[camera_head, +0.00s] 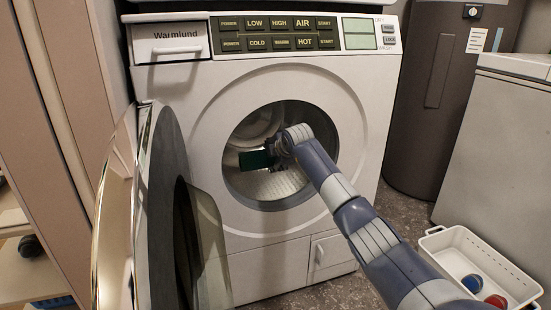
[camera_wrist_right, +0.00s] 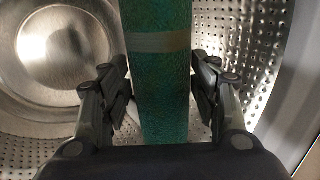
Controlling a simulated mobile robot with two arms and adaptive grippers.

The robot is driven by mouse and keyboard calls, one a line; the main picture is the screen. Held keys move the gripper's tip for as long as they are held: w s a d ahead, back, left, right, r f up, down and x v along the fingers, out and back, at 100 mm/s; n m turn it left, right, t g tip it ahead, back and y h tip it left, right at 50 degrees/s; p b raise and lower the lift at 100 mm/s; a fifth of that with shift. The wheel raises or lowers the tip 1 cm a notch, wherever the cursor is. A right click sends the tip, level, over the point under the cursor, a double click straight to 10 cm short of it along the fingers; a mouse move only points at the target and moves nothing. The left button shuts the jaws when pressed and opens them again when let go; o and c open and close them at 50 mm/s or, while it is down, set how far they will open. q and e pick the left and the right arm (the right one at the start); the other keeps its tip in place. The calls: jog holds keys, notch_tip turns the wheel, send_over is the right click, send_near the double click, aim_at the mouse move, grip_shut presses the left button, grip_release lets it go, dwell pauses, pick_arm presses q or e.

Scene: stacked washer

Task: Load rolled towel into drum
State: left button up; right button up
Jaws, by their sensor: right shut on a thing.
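The rolled towel is a green roll with a paler band. In the right wrist view the rolled towel (camera_wrist_right: 162,85) stands upright in the picture between the fingers of my right gripper (camera_wrist_right: 160,95). In the head view the towel (camera_head: 256,159) shows as a dark green shape inside the drum opening. My right gripper (camera_head: 278,156) is shut on the towel, inside the drum (camera_head: 285,184) of the white washer (camera_head: 219,112). The perforated drum wall (camera_wrist_right: 245,40) lies behind the towel. My left gripper is not in view.
The round washer door (camera_head: 165,210) stands open at the left. A white basket (camera_head: 455,239) with a blue and a red item sits on the floor at lower right. A dark cylindrical tank (camera_head: 430,100) and a pale appliance (camera_head: 497,150) stand at right.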

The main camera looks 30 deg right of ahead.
jog(key=o, duration=1.2)
jog(key=shift+s+r, duration=0.1)
jog(key=v, duration=1.1)
jog(key=shift+s+r, duration=0.15)
jog(key=shift+s, duration=0.2)
